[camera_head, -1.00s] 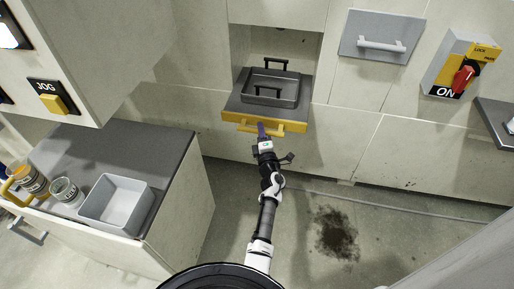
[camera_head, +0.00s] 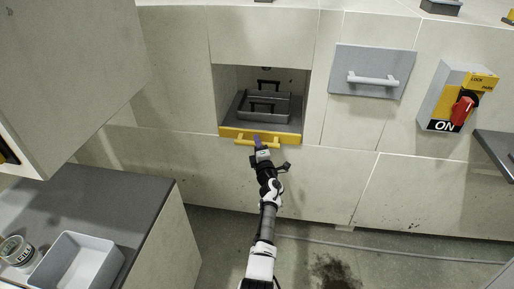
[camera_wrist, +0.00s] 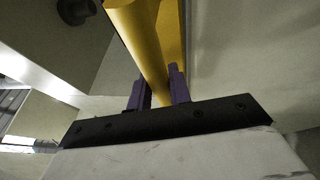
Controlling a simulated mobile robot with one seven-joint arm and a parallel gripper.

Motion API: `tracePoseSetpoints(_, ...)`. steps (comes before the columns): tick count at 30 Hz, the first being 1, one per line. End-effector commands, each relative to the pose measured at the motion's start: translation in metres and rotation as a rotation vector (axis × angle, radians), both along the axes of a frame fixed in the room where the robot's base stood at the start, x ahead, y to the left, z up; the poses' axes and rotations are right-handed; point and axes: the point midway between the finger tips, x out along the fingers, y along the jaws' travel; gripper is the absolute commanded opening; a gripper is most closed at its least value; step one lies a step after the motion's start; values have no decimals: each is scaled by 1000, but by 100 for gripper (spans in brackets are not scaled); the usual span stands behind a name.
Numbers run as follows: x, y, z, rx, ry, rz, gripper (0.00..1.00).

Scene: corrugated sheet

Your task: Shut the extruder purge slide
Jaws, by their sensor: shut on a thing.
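The purge slide (camera_head: 285,129) is a grey tray-like drawer with a yellow front, set in a recess of the pale machine wall. Its yellow front looks about level with the wall around the recess. A grey pan (camera_head: 264,105) with black handles sits on it. My gripper (camera_head: 257,143) is at the yellow bar handle (camera_head: 270,143) on the slide's front. In the wrist view, the purple fingers (camera_wrist: 158,88) are shut on the yellow handle (camera_wrist: 140,40), one on each side of the bar.
A grey panel with a white handle (camera_head: 372,80) is right of the recess. A red rotary switch (camera_head: 462,109) marked ON is further right. A counter at left holds a grey bin (camera_head: 78,262) and a jar (camera_head: 17,250). A dark stain marks the floor.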

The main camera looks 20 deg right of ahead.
Motion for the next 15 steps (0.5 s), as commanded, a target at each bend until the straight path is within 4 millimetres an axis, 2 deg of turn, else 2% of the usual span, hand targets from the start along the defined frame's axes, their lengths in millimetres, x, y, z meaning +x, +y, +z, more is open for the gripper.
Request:
tracePoseSetpoints(1,0,1,0,0,0,1,24)
tracePoseSetpoints(5,0,1,0,0,0,1,41)
tracePoseSetpoints(15,-2,1,-1,0,1,0,41)
